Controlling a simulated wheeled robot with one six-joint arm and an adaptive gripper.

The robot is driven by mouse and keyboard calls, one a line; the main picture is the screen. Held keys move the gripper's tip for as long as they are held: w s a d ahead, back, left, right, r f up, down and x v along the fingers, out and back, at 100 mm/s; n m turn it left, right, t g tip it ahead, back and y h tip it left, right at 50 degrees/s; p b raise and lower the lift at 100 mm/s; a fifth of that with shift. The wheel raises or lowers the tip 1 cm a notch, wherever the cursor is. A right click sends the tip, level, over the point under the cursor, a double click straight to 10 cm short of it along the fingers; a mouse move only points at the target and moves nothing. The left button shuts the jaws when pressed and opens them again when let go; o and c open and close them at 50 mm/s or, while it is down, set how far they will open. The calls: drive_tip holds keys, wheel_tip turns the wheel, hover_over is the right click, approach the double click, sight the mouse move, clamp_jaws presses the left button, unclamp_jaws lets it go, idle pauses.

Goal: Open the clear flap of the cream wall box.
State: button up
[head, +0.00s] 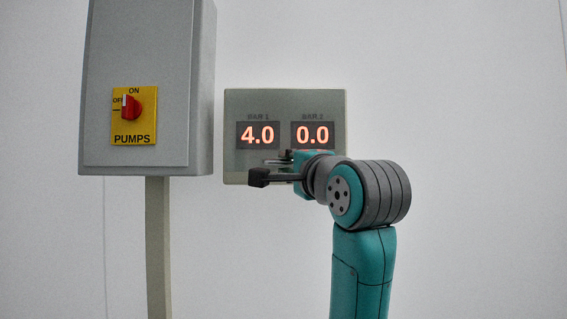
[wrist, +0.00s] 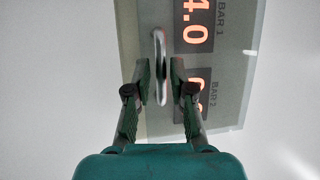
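The cream wall box (head: 338,165) is on the wall at the centre of the head view, with two lit displays reading 4.0 and 0.0. Its clear flap (head: 286,108) looks closed over the displays. In the wrist view the box (wrist: 252,75) appears turned, with a silver bar handle (wrist: 158,45) in front of it. My gripper (wrist: 160,82) is open, with one finger on each side of the handle's near end and small gaps showing.
A grey switch box (head: 140,55) with a red PUMPS knob (head: 131,107) on a yellow plate stands to the left, on a conduit (head: 158,245) running down. The wall to the right is bare.

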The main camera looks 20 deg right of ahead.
drive_tip(key=shift+w+a+r, duration=0.1)
drive_tip(key=shift+w+r, duration=0.05)
drive_tip(key=shift+w, duration=0.45)
drive_tip(key=shift+w+r, duration=0.1)
drive_tip(key=shift+w, duration=0.5)
clamp_jaws()
